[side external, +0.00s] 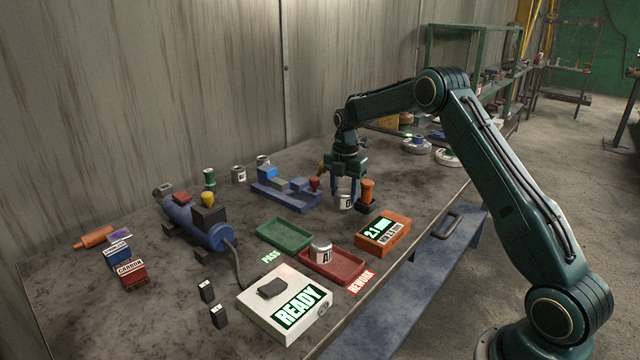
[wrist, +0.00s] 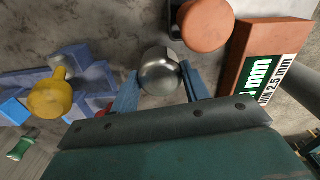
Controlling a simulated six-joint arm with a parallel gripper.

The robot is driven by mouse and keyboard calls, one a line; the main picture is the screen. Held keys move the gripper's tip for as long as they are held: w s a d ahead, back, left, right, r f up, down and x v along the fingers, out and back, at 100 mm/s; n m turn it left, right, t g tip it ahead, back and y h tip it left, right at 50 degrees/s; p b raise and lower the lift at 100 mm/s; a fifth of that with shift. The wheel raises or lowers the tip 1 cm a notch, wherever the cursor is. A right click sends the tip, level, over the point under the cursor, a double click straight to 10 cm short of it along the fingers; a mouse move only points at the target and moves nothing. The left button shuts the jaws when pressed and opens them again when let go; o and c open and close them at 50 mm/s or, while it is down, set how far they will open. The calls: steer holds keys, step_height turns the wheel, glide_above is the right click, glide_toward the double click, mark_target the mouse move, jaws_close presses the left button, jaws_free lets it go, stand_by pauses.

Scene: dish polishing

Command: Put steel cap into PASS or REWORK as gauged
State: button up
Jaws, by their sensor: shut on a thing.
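My gripper (side external: 346,190) is shut on a steel cap (side external: 345,203), a small round silvery piece. It also shows between the blue fingers in the wrist view (wrist: 160,72). The cap is beside the orange gauge's probe (side external: 367,191); I cannot tell whether they touch. The gauge's box (side external: 398,237) reads 2.1 mm, above a label of MIN 2.5 mm. The green PASS tray (side external: 268,242) is empty.
A white box (side external: 262,317) showing READY stands at the front. A blue polishing machine (side external: 190,222) is at left. A blue rack (side external: 287,200) lies behind the trays, with two cans (side external: 238,175) further back. Small boxes (side external: 130,272) stand far left.

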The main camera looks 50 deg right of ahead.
mark_target(344, 191)
step_height(344, 191, up, 18)
steer(key=shift+f, duration=0.2)
stand_by(0.8)
steer(key=s+a+n, duration=0.2)
steer(key=s+a, duration=0.5)
steer(key=a, duration=0.2)
steer(key=s+a+n, duration=0.3)
steer(key=s+a, duration=0.4)
steer(key=a, duration=0.3)
steer(key=shift+a+r, duration=0.25)
steer(key=shift+r, duration=0.1)
steer(key=shift+f, duration=0.1)
step_height(344, 191, down, 16)
steer(key=shift+r, duration=0.2)
steer(key=shift+f, duration=0.1)
